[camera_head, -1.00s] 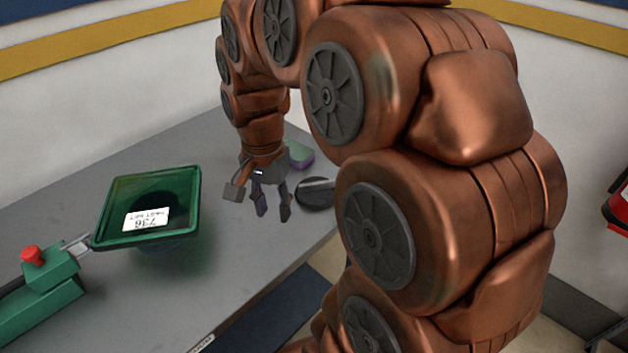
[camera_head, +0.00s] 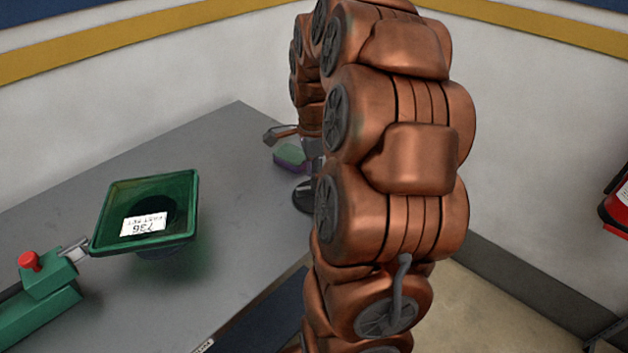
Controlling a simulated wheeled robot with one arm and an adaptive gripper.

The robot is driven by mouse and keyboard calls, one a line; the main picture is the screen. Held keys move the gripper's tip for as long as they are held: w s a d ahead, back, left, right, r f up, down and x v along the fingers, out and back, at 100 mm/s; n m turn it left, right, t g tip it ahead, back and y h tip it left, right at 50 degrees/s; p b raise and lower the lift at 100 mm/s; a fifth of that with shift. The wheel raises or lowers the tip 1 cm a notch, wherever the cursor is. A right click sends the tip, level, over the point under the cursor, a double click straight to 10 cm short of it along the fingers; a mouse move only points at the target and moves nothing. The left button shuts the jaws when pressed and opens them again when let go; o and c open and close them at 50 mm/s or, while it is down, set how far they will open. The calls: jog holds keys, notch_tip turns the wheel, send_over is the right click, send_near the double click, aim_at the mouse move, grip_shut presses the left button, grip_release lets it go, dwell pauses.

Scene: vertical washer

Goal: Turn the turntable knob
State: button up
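A dark round piece (camera_head: 303,195) lies near the right edge of the grey table, mostly hidden behind my arm. It may be the turntable, but I cannot tell, and no knob shows clearly on it. A small green and purple block (camera_head: 289,155) lies just behind it. My gripper (camera_head: 312,147) is above this area of the table, close to the block in the picture. My own arm hides most of it, including the fingertips, so I cannot see whether it touches or holds anything.
A green square tray (camera_head: 193,215) with a dark hollow and a "736" label stands on the grey table (camera_head: 225,140). A green unit (camera_head: 45,285) with a red button (camera_head: 29,261) adjoins it. A red extinguisher (camera_head: 616,205) is at the far right. The table's back is clear.

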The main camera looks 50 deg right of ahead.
aim_at(314, 192)
jog(key=shift+f, duration=1.55)
jog(key=shift+c, duration=0.4)
